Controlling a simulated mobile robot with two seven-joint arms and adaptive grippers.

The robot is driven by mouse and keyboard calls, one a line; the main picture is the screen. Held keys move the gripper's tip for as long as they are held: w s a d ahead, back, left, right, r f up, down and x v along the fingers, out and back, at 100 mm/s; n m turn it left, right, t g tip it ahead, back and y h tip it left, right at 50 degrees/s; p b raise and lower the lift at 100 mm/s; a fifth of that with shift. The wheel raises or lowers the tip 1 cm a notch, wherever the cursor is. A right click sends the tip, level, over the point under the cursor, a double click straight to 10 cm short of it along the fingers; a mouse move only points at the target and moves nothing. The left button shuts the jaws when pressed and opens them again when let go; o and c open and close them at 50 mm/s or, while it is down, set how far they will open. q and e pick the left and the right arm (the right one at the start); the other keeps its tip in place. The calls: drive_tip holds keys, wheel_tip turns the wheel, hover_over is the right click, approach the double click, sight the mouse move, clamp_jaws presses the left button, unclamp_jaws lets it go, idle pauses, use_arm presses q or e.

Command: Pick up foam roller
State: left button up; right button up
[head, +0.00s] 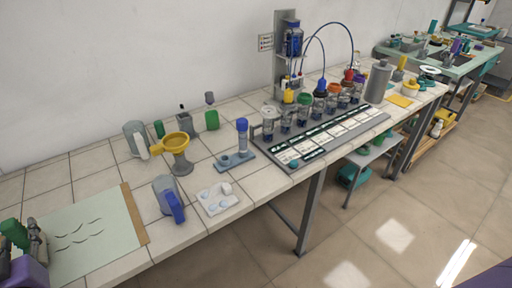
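I cannot tell for certain which thing is the foam roller. A green cylinder-like piece (14,234) shows at the lower left edge. Grey, finger-like parts (38,243) stand beside it above a purple block (27,274); these may be my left gripper. All are cut by the picture's edge, so I cannot tell whether the green piece is held. A white piece lies on a small white pad (218,200) near the table's front edge. My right gripper is not in view.
A pale green mat (88,258) covers the table's left end. A blue-handled jug (169,197), a yellow funnel on a stand (177,145) and a clear jug (134,139) stand nearby. A long rack of jars (330,137) fills the right part. Open floor lies in front.

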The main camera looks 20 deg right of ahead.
use_arm(q)
drive_tip(key=shift+w+a+f, duration=0.1)
drive_tip(key=shift+w+a, duration=0.05)
drive_tip(key=shift+w, duration=0.5)
clamp_jaws()
